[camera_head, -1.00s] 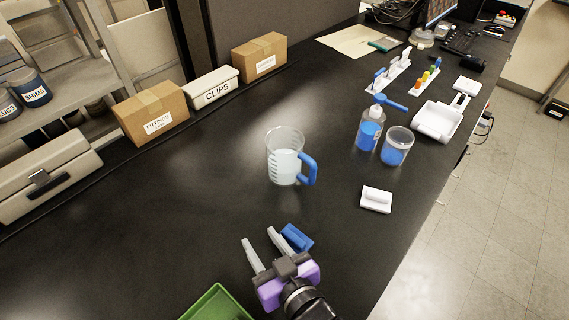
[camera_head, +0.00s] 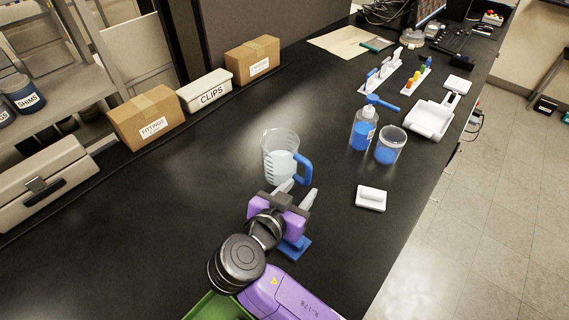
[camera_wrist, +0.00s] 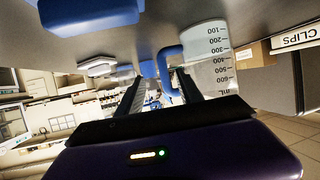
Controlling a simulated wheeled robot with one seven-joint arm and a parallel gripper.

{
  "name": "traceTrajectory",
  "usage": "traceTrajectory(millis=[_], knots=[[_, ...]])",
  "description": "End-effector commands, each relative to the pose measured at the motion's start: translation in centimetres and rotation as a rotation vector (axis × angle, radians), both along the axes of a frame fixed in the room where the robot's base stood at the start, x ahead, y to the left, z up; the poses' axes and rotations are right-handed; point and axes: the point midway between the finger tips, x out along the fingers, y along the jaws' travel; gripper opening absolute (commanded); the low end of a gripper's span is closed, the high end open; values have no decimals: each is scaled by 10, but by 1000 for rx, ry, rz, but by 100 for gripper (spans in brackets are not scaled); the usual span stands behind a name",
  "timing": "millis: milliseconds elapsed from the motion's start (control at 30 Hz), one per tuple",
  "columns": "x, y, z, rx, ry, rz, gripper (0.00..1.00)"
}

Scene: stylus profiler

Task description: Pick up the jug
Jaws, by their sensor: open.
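The jug (camera_head: 279,153) is a clear measuring jug with a blue handle (camera_head: 304,169) on its right side, upright on the black bench in the head view. In the wrist view the jug (camera_wrist: 212,58) appears upside down, with printed graduations, and its blue handle (camera_wrist: 168,72) lies between the lines of my two fingers. My gripper (camera_head: 297,190) is open and empty, with its fingers pointing at the jug's handle side from the near side. In the head view the fingertips are just in front of the handle and partly overlap the jug's base; I cannot tell whether they touch it.
A blue block (camera_head: 293,248) lies under my gripper, and a green tray (camera_head: 207,308) is at the near edge. A white block (camera_head: 370,198), a blue-filled beaker (camera_head: 390,146) and a bottle (camera_head: 362,130) stand to the right. The bench left of the jug is clear.

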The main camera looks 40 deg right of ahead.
Motion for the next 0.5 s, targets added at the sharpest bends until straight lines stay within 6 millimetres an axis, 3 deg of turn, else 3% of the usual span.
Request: traceTrajectory(millis=[500], knots=[[24, -46, -22, -2, 3, -11, 43]])
